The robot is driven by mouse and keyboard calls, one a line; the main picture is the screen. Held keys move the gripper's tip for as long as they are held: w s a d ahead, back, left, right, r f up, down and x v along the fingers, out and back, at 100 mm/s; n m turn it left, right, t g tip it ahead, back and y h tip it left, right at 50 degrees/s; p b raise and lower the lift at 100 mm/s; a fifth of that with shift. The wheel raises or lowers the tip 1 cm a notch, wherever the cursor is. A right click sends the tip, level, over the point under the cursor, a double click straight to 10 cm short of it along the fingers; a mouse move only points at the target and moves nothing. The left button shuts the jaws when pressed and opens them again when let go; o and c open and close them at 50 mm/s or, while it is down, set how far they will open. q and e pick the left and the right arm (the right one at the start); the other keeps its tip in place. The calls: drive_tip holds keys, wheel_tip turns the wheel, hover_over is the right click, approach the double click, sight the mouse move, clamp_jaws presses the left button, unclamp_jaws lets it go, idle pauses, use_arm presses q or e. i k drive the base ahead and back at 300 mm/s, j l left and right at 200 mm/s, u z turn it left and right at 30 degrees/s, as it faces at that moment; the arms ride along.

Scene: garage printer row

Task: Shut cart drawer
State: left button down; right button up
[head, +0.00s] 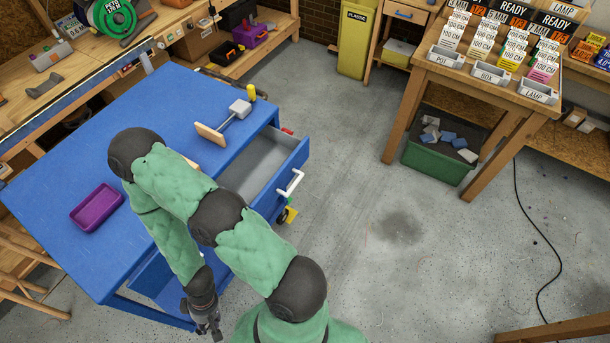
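The blue cart (75,150) stands at the left of the head view. Its top drawer (262,160) is pulled out to the right, and the grey inside that shows is empty. A white bar handle (291,184) is on the drawer's front.
On the cart top are a purple tray (97,208) and a mallet-like tool (224,122). A display table (480,78) stands at the right, with a green bin (440,151) under it. A black cable lies on the floor. The floor right of the drawer is clear.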

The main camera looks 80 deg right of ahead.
sight(261, 173)
drive_tip(key=z, duration=2.05)
